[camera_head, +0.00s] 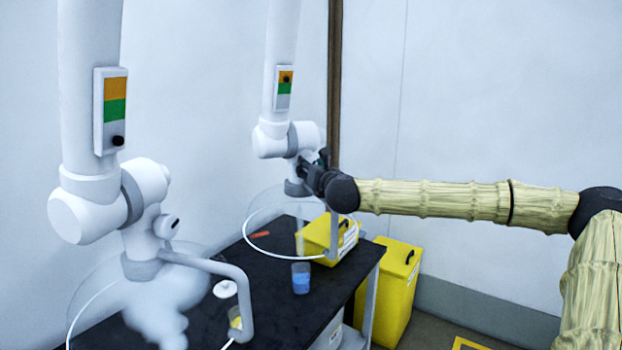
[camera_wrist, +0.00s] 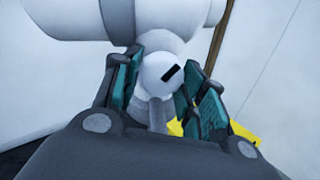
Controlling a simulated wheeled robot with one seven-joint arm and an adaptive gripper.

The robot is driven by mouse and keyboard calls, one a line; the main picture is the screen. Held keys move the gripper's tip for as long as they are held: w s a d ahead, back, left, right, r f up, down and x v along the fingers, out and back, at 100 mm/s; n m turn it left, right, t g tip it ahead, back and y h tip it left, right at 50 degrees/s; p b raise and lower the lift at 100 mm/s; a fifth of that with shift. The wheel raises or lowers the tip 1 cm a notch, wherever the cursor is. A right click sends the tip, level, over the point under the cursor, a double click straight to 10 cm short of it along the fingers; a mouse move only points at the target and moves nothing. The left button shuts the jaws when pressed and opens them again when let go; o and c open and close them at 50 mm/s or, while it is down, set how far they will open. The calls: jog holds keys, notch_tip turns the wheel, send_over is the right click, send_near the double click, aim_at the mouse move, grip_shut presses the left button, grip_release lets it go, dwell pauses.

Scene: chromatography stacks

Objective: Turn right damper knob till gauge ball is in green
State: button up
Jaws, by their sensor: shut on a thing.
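The right damper knob (camera_wrist: 157,75) is round and white with a slanted black mark, and sits between the teal pads of my gripper (camera_wrist: 160,82) in the wrist view. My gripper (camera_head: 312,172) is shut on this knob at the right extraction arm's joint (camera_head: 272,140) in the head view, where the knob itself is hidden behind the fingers. The right gauge (camera_head: 284,88) has an orange band above a green band. Its dark ball (camera_head: 286,79) is in the orange band, above the green.
The left extraction arm (camera_head: 95,200) has its own knob (camera_head: 166,226) and a gauge (camera_head: 113,110) with its ball below green. Clear hoods hang over the black table (camera_head: 272,300), which holds a blue-filled beaker (camera_head: 301,279) and a yellow box (camera_head: 318,238). A yellow bin (camera_head: 398,290) stands behind.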

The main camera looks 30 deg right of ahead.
jog(key=shift+f+m+b, duration=0.2)
jog(key=shift+m+b, duration=0.2)
jog(key=shift+b, duration=0.3)
jog(key=shift+r+m+b, duration=0.2)
jog(key=shift+m+b, duration=0.2)
jog(key=shift+b, duration=0.05)
jog(key=o, duration=1)
jog(key=v, duration=1.2)
jog(key=shift+d, duration=0.1)
